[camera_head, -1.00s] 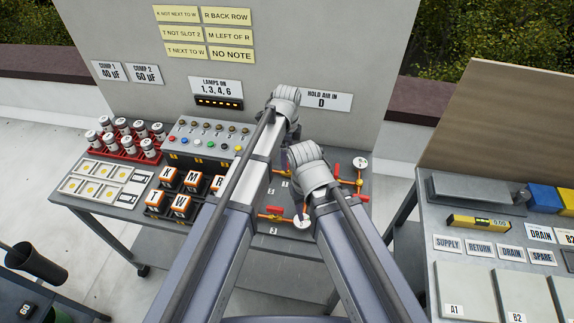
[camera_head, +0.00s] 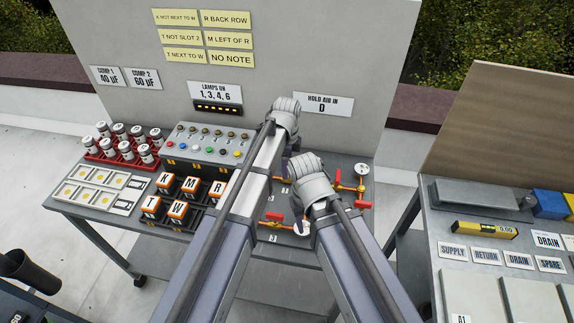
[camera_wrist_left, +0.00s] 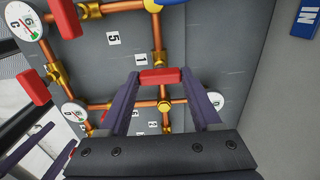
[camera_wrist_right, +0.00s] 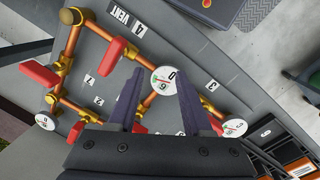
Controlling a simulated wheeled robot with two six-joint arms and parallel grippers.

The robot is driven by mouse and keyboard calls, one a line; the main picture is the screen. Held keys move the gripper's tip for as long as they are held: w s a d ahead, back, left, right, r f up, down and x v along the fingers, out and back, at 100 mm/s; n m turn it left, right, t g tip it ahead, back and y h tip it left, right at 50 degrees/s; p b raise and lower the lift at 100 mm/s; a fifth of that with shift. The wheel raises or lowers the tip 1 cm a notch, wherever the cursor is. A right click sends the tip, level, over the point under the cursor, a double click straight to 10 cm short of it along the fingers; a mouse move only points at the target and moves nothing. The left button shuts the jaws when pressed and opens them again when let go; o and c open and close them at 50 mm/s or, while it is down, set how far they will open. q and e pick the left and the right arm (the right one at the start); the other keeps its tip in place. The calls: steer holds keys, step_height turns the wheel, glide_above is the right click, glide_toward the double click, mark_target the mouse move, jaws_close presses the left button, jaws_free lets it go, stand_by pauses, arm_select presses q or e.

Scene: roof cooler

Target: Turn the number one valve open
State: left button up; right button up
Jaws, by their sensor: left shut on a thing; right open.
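My left gripper (camera_wrist_left: 162,77) is shut on a red valve handle (camera_wrist_left: 160,76) on a copper pipe. In the head view my left wrist (camera_head: 286,115) hides this valve. My right gripper (camera_wrist_right: 162,76) is open and empty. A white round gauge (camera_wrist_right: 168,80) shows between its fingers. Whether they touch the gauge, I cannot tell.
Other red handles (camera_wrist_right: 115,50) and copper pipes (camera_wrist_right: 72,40) stand close to both grippers. A lamp box (camera_head: 208,145), lettered blocks (camera_head: 180,211) and a red rack of capacitors (camera_head: 130,158) are to the left. A second bench (camera_head: 480,205) is to the right.

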arm_select(q)
steer(key=c, duration=0.6)
steer(key=shift+o, duration=0.2)
steer(key=shift+n, duration=0.4)
steer(key=n, duration=0.6)
steer(key=shift+n, duration=0.3)
steer(key=n, duration=0.4)
steer(key=shift+n, duration=2.2)
